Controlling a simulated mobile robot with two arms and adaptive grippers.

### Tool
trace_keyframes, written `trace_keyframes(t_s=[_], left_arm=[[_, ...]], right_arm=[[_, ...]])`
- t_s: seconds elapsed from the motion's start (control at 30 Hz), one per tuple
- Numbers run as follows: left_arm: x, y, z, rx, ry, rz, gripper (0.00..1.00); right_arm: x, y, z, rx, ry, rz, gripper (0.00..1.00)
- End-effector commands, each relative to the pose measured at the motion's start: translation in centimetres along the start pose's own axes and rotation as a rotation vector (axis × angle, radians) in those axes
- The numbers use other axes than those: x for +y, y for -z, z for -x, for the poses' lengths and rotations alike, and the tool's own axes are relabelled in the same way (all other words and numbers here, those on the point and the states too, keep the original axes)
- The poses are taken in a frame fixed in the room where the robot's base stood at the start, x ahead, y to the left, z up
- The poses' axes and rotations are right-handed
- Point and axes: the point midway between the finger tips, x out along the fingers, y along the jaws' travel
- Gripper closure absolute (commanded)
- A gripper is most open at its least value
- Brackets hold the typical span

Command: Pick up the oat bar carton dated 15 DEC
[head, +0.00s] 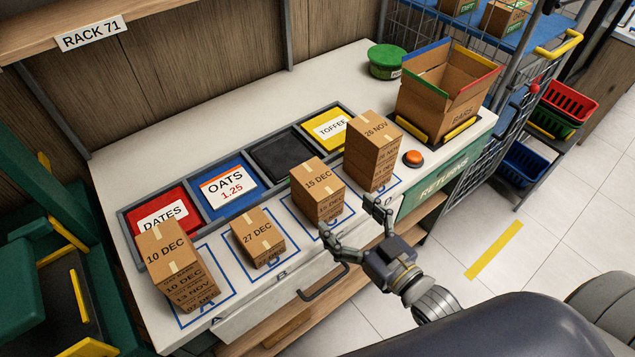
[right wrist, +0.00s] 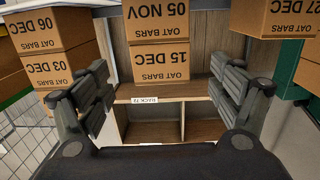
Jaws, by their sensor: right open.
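The oat bar carton dated 15 DEC (head: 317,176) is the top one of a stack near the counter's front edge, right of the 27 DEC carton (head: 257,237). In the right wrist view its lettering is upside down (right wrist: 160,68), with a carton marked 05 NOV (right wrist: 158,18) in the same stack. My right gripper (head: 349,217) is open and empty, in front of this stack and apart from it. In the right wrist view its fingers (right wrist: 165,88) stand spread to either side of the 15 DEC carton. My left gripper is not in view.
A taller stack topped by 25 NOV (head: 374,133) stands close on the right. A 10 DEC stack (head: 170,255) is at the left. Behind are labelled bins (head: 222,182). An orange button (head: 413,158) and an open carton (head: 445,90) are at the right.

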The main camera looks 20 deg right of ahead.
Motion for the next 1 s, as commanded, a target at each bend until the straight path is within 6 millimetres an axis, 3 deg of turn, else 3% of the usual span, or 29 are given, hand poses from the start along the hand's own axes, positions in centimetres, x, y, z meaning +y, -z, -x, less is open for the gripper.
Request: trace_keyframes(t_s=[0.17,0.5,0.73,1.0], left_arm=[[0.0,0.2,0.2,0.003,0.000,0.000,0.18],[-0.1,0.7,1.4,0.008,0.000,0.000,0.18],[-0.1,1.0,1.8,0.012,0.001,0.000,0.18],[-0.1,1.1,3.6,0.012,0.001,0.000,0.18]], right_arm=[[-0.1,1.1,-0.2,0.057,0.017,-0.001,0.14],[-0.2,1.5,-4.5,0.059,0.016,-0.001,0.14],[-0.2,1.6,-5.8,0.057,0.016,-0.001,0.14],[-0.1,2.2,-9.1,0.058,0.016,-0.001,0.14]])
